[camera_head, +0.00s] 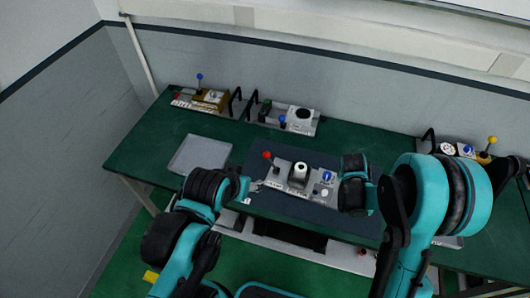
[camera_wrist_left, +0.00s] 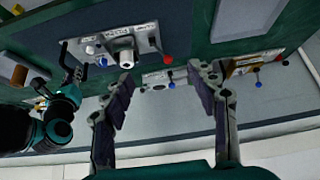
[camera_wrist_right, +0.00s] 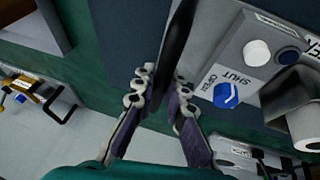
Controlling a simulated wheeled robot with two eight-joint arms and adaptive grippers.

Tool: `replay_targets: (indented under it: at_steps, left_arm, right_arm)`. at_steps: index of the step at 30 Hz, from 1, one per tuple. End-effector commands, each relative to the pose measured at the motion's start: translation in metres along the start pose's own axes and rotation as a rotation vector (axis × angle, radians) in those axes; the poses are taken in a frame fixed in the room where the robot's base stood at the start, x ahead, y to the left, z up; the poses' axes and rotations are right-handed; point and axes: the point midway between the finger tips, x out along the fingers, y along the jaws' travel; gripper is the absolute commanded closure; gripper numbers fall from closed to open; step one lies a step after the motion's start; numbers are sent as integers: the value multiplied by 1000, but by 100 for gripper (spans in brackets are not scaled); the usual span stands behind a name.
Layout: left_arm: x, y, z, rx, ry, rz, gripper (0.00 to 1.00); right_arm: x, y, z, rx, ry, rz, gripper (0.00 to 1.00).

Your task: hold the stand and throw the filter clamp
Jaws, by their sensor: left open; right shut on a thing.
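The stand (camera_head: 290,186) is a light grey panel unit at the middle of the table. The filter clamp appears to be the lever with a red ball (camera_head: 267,155) at its left end; the red ball also shows in the left wrist view (camera_wrist_left: 168,60). A pale cylinder (camera_head: 299,173) rises from its middle. My left gripper (camera_head: 256,186) is open and empty, just left of the stand, apart from the red ball. My right gripper (camera_wrist_right: 161,85) is shut on the stand's black handle (camera_wrist_right: 179,45) at the right end, beside a blue knob (camera_wrist_right: 225,95). The arm hides this handle in the head view.
A grey flat plate (camera_head: 201,154) lies left of the stand. Two more units, one with a brass-coloured block (camera_head: 210,99) and one with a round dial (camera_head: 302,115), stand along the back. Another unit with a yellow ball (camera_head: 491,140) is at the right. A dark mat surrounds the stand.

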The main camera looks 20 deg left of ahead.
Motion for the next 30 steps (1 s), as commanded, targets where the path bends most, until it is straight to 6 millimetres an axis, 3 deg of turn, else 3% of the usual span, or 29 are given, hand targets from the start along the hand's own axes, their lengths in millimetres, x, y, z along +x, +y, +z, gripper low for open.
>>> replay_targets:
  at_steps: [22,28,30]
  left_arm:
    - [1,0,1,0,0,0,42]
    - [2,-1,-6,-50,-17,3,94]
    - [4,-2,-15,-111,-37,8,100]
  right_arm:
    - [0,-4,0,-1,0,-2,100]
    - [0,-4,0,0,-1,-2,100]
    - [0,-4,0,-1,-1,-2,100]
